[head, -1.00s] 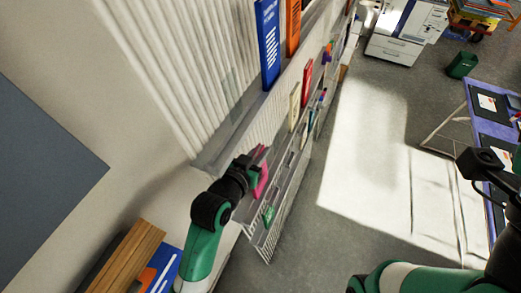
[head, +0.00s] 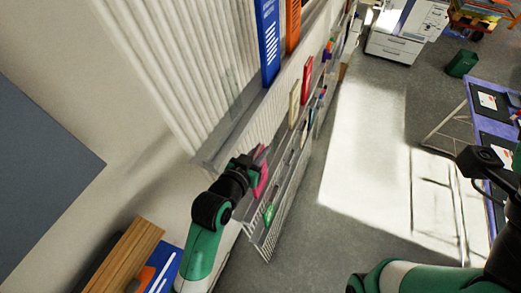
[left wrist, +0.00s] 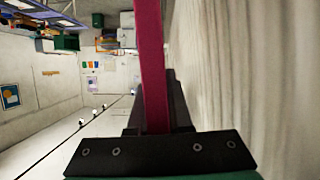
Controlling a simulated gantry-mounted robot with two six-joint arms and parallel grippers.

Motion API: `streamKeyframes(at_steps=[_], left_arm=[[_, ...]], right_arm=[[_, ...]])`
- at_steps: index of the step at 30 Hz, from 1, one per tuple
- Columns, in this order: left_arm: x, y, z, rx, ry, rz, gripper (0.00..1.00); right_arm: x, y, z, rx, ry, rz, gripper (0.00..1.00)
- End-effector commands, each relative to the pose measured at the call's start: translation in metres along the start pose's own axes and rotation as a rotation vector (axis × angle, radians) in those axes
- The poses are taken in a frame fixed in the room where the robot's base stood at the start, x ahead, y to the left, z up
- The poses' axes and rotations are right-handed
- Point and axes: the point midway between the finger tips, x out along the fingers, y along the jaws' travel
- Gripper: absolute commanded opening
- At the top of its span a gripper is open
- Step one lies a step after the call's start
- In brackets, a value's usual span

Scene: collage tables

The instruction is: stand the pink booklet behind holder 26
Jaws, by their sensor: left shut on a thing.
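The pink booklet (head: 262,179) is at the wall rack in the head view, by the lower row of clear holders. My left gripper (head: 253,168) is shut on it. In the left wrist view the booklet (left wrist: 151,65) shows edge-on as a long pink strip between the fingers (left wrist: 155,108). The rack's ribbed face (left wrist: 240,70) is close on its right there. The lower holders (head: 270,213) run along the rack front. I cannot read any holder number, nor tell whether the booklet is behind a holder's lip. Only part of my right arm shows; its fingertips are not clear.
A blue book (head: 268,45) and an orange book (head: 293,25) stand in the upper row. A cream booklet (head: 294,104) and a red booklet (head: 307,77) stand farther along the lower row. A green item (head: 268,214) sits in a lower holder. The floor (head: 350,215) right of the rack is clear.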

Motion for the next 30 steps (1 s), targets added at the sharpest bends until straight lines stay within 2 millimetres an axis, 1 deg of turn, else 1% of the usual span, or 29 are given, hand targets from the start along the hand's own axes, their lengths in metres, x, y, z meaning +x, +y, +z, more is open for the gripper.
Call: streamKeyframes(at_steps=[7,18,19,23,24,25,30], left_arm=[[0.0034,0.0,0.0088,0.0,0.0,0.0,0.0],[0.0035,0.0,0.0091,0.0,0.0,0.0,0.0],[0.0035,0.0001,0.0091,0.0,0.0,0.0,0.19],[0.0035,0.0,0.0092,0.0,0.0,0.0,0.42],[0.0035,0.0,0.0092,0.0,0.0,0.0,0.5],[0.0035,0.0,0.0092,0.0,0.0,0.0,0.52],[0.0035,0.0,0.0094,0.0,0.0,0.0,0.52]], right_arm=[[-0.0047,0.0,0.0043,0.0,0.0,0.0,0.5],[-0.0045,0.0,0.0042,0.0,0.0,0.0,0.5],[-0.0045,0.0,0.0042,0.0,0.0,0.0,0.5],[-0.0045,0.0,0.0042,0.0,0.0,0.0,0.5],[-0.0045,0.0,0.0041,0.0,0.0,0.0,0.5],[-0.0045,0.0,0.0041,0.0,0.0,0.0,0.5],[-0.0045,0.0,0.0042,0.0,0.0,0.0,0.5]])
